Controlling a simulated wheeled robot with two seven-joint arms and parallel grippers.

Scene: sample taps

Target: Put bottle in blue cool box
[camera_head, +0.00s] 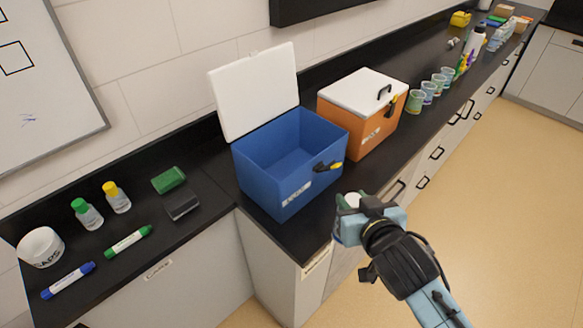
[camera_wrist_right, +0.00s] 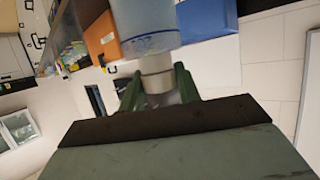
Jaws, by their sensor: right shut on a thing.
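The blue cool box (camera_head: 262,172) stands on the dark counter with its white lid (camera_head: 254,90) raised at the back. Its inside looks empty. My right gripper (camera_head: 352,202) is in front of the box, to its lower right and beyond the counter's edge. It is shut on the bottle, whose pale cap (camera_head: 351,198) shows between the fingers. In the right wrist view the green fingers (camera_wrist_right: 158,88) grip the bottle (camera_wrist_right: 147,28) at its white neck; the body is clear with a blue tint. Most of the bottle is hidden in the head view. My left gripper is not in view.
A closed orange cool box (camera_head: 365,132) stands right of the blue one. Several cups (camera_head: 428,92) line the counter beyond it. Small bottles (camera_head: 88,215), markers (camera_head: 128,242), a green sponge (camera_head: 168,180) and a white jar (camera_head: 40,247) are at left.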

